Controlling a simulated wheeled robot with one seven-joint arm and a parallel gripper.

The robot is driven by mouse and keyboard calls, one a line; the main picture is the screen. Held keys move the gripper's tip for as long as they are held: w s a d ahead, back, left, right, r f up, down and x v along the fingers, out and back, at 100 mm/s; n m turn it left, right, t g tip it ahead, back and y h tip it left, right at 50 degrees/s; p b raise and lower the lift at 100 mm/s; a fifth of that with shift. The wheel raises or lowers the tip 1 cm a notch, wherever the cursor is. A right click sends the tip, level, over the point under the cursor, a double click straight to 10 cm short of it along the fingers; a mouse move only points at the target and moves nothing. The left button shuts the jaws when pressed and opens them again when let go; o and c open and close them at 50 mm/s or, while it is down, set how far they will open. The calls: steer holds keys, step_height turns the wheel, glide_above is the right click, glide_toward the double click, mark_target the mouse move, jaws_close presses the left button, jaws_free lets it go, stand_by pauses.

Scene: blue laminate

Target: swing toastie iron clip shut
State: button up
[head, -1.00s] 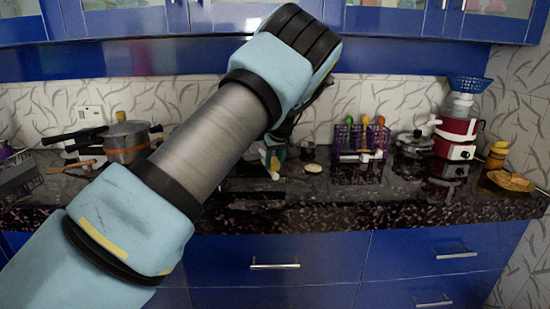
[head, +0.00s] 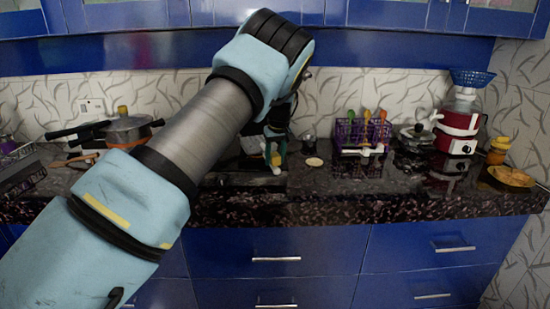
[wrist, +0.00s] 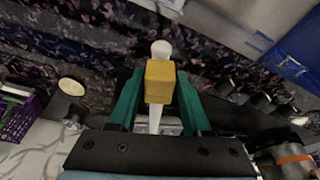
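My gripper (wrist: 160,80) has two green fingers standing apart, pointing down at the dark worktop. A yellow block (wrist: 160,82) and a pale rod with a rounded white end (wrist: 161,48) lie between the fingers in the wrist view. These look like part of the toastie iron, but its plates and clip cannot be made out. Whether the fingers touch the block is unclear. In the head view my gripper (head: 276,150) is low over the counter, with the white end (head: 277,170) just below it. My arm hides part of the counter there.
A purple rack (head: 362,135) with colourful utensils stands right of my gripper. A small dark cup (head: 309,145) and a round pale disc (head: 314,162) are nearer. A pot (head: 128,132) stands left, a red-and-white appliance (head: 457,133) right. Blue drawers (head: 275,257) are below.

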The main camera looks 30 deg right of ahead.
steer(key=shift+o, duration=1.4)
steer(key=b+v, duration=0.4)
steer(key=v, duration=0.6)
steer(key=shift+r, duration=0.4)
steer(key=shift+s, duration=0.1)
